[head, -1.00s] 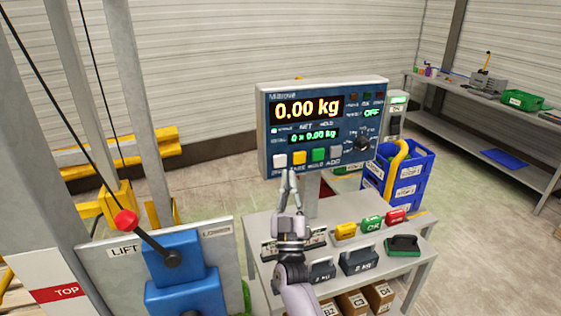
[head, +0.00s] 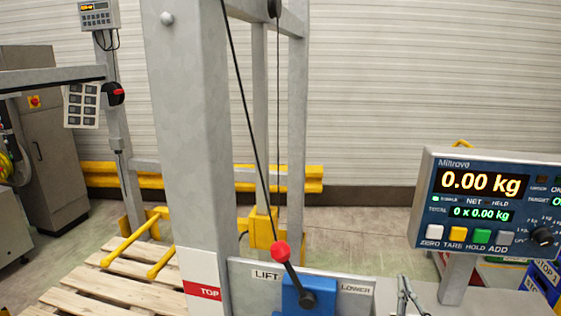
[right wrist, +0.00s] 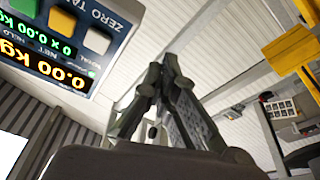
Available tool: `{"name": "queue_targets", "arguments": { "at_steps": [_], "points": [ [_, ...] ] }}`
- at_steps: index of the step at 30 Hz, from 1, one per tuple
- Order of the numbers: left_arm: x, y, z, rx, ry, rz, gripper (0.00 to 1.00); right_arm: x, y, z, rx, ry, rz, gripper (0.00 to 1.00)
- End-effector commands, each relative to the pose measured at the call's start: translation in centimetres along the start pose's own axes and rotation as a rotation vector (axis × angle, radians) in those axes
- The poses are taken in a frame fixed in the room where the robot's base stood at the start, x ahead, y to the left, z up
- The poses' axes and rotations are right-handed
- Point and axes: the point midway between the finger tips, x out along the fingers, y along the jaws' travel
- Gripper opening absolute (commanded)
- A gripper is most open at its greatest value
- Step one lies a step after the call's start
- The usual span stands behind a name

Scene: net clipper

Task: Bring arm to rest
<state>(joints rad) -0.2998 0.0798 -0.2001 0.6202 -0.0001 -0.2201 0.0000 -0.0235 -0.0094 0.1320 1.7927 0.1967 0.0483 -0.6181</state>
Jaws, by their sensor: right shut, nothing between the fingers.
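My right gripper (head: 406,284) shows only by its fingers at the bottom edge of the head view, left of the scale's display box and right of the lift lever panel. In the right wrist view the gripper (right wrist: 163,68) has its fingertips together with nothing between them. The scale display (head: 482,210) reads 0.00 kg and also shows upside down in the right wrist view (right wrist: 60,45), apart from the fingers. The rest of my right arm is below the head view. My left arm and gripper are not in view.
The lift lever with a red knob (head: 282,252) stands on a panel marked LIFT and LOWER. A thick grey post (head: 190,130) rises beside it. A wooden pallet (head: 110,288) lies at lower left.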

Motion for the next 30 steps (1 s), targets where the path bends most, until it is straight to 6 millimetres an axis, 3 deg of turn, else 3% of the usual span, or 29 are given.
{"name": "queue_targets", "arguments": {
  "at_steps": [3, 6, 12, 15, 21, 29, 30],
  "points": [
    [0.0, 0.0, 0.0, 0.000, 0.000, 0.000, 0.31, -4.1, -3.9, 2.6, 0.045, -0.198, -0.188, 0.00],
    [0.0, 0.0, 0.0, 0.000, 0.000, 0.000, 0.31, -8.4, -6.5, 4.5, 0.080, -0.383, -0.317, 0.00],
    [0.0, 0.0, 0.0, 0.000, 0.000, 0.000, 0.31, -19.0, -9.4, 7.3, 0.126, -0.775, -0.494, 0.00],
    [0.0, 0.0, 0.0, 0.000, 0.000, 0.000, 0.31, -23.3, -9.6, 7.8, 0.136, -0.924, -0.533, 0.00],
    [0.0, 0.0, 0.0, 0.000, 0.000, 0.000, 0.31, -30.0, -9.2, 7.8, 0.140, -1.151, -0.570, 0.00],
    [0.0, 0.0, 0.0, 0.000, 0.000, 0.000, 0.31, -37.1, -7.7, 6.8, 0.132, -1.389, -0.579, 0.00],
    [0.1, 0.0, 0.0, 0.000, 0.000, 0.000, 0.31, -37.6, -7.8, 7.4, 0.131, -1.411, -0.578, 0.00]
  ]
}}
